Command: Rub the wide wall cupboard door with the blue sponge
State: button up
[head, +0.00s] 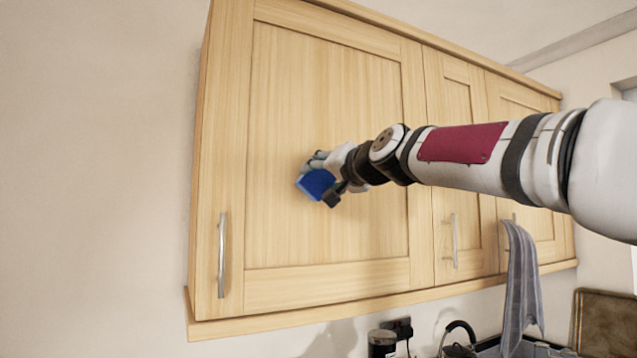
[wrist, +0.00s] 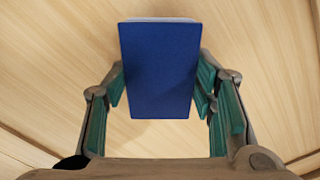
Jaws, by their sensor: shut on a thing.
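The wide wall cupboard door (head: 290,90) is pale wood with a raised frame and a metal bar handle (head: 222,255) at its lower left. It is closed. My gripper (head: 318,165) is in front of the middle of its panel. It is shut on the blue sponge (head: 316,184). In the wrist view the sponge (wrist: 160,70) sits between the two fingers, with the wood grain of the door (wrist: 60,60) behind it. The sponge is at or very near the door; I cannot tell whether it touches. My arm hides part of the door's right side.
Narrower cupboard doors (head: 455,130) continue to the right, with bar handles. A grey striped towel (head: 522,280) hangs from one handle. Below are a dark-lidded jar (head: 382,344), a wall socket (head: 398,328) and a brown board (head: 605,325). The wall at left is bare.

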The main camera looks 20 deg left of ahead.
aim_at(308, 176)
jog(key=w+d+b, duration=0.3)
jog(key=w+d, duration=0.1)
jog(key=w, duration=0.1)
jog(key=shift+d, duration=0.25)
dwell(0.6)
jog(key=shift+s+a+p, duration=0.75)
jog(key=shift+s+a, duration=1.4)
jog(key=shift+s, duration=0.25)
jog(key=shift+s+a+p, duration=1.05)
jog(key=shift+s+a, duration=0.2)
jog(key=shift+s, duration=0.1)
jog(key=shift+f, duration=0.1)
